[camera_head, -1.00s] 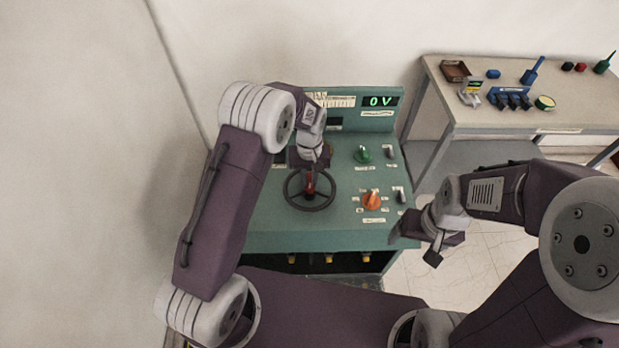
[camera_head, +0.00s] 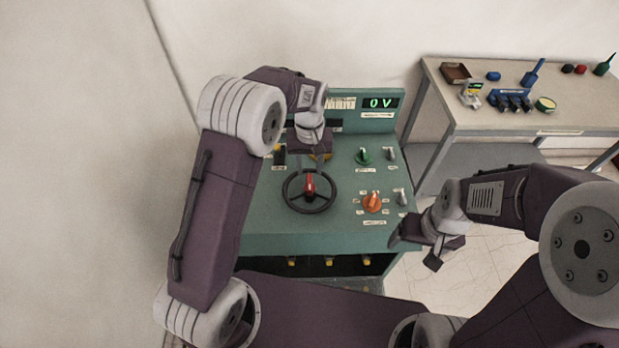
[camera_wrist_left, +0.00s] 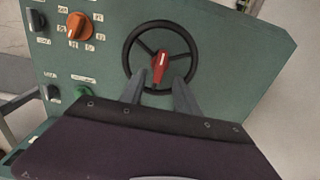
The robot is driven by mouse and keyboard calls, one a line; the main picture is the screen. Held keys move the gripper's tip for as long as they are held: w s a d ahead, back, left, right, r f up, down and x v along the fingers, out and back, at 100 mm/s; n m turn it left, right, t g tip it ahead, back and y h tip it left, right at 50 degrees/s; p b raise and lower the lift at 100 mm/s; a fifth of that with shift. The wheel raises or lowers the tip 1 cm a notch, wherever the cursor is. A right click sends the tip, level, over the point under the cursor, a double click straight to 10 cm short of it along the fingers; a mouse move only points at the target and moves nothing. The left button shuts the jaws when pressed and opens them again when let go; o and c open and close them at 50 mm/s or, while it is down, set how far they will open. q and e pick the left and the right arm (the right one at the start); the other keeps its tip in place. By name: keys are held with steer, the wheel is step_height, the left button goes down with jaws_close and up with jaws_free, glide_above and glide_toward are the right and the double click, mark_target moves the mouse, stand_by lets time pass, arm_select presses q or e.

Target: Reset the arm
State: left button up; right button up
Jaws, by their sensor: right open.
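My left gripper (camera_head: 318,156) is above the green console, on the far side of the black handwheel (camera_head: 331,192) and apart from it. In the left wrist view, its two fingers (camera_wrist_left: 158,92) are spread with nothing between them, and the handwheel (camera_wrist_left: 128,58) with its red handle (camera_wrist_left: 160,66) lies beyond the tips. The red handle (camera_head: 309,186) also shows in the head view. My right gripper (camera_head: 430,248) is open and empty, beside the console's right front corner.
The console (camera_head: 270,215) has an orange knob (camera_head: 372,202), a green knob (camera_head: 363,155), dark switches and a display (camera_head: 380,103) reading 0 V. A table (camera_head: 480,125) with small tools stands at the back right. A wall is at the left.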

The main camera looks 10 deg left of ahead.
arm_select(q)
step_height(320, 180, up, 2)
steer(key=shift+r, duration=0.15)
stand_by(0.4)
steer(key=s+a+f+m+b, duration=0.1)
steer(key=s+a+f+b, duration=0.1)
steer(key=s, duration=0.7)
steer(key=s+a+f+m+t+b, duration=0.1)
steer(key=s+a+f+b, duration=0.2)
steer(key=s, duration=0.7)
steer(key=a+f, duration=0.2)
steer(key=shift+a, duration=0.3)
steer(key=shift+s, duration=0.1)
